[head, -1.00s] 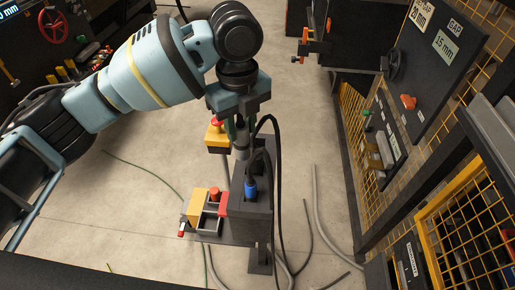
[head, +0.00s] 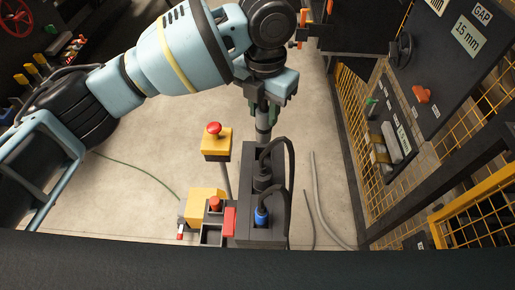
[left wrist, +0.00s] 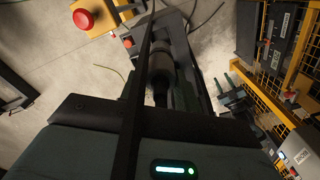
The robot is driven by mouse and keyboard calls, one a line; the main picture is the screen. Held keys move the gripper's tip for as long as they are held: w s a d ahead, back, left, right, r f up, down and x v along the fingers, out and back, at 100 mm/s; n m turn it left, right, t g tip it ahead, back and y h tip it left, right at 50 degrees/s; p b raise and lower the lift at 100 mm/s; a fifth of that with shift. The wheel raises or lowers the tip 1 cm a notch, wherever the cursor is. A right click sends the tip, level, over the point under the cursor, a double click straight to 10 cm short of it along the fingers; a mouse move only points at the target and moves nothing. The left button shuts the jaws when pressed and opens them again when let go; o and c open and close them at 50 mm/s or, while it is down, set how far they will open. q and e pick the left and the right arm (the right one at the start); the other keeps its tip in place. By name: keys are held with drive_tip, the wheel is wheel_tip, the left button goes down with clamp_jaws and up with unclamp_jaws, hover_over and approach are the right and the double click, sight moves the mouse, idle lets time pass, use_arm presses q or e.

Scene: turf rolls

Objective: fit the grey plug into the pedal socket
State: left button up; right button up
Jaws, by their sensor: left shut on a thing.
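My left gripper (head: 264,106) comes down from above and is shut on the grey plug (head: 264,126). The plug points down at the far end of a dark socket box (head: 245,170). Its lower end meets the box's far edge in the picture; I cannot tell whether it is seated. The left wrist view also shows the grey plug (left wrist: 160,66) between the dark fingers. A black plug (head: 263,182) and a blue plug (head: 261,215) stand in the box nearer me. I cannot read which opening is the pedal socket. My right gripper is out of view.
Black cables (head: 290,170) loop up from the standing plugs. A yellow box with a red button (head: 214,140) stands left of the socket box. A small tray (head: 211,236) and yellow block (head: 204,203) adjoin it. A yellow mesh fence (head: 362,140) runs along the right.

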sight(263, 140)
use_arm(q)
drive_tip(key=shift+w, duration=0.15)
drive_tip(key=shift+f, duration=0.25)
wheel_tip(263, 140, down, 4)
drive_tip(key=shift+r, duration=0.15)
drive_tip(key=shift+f, duration=0.75)
wheel_tip(263, 140, down, 4)
drive_tip(key=shift+f, duration=0.1)
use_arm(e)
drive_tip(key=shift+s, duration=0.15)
use_arm(q)
drive_tip(key=shift+f, duration=0.25)
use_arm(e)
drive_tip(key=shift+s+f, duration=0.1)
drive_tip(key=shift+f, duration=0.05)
use_arm(q)
drive_tip(key=o, duration=1)
drive_tip(key=shift+o, duration=0.2)
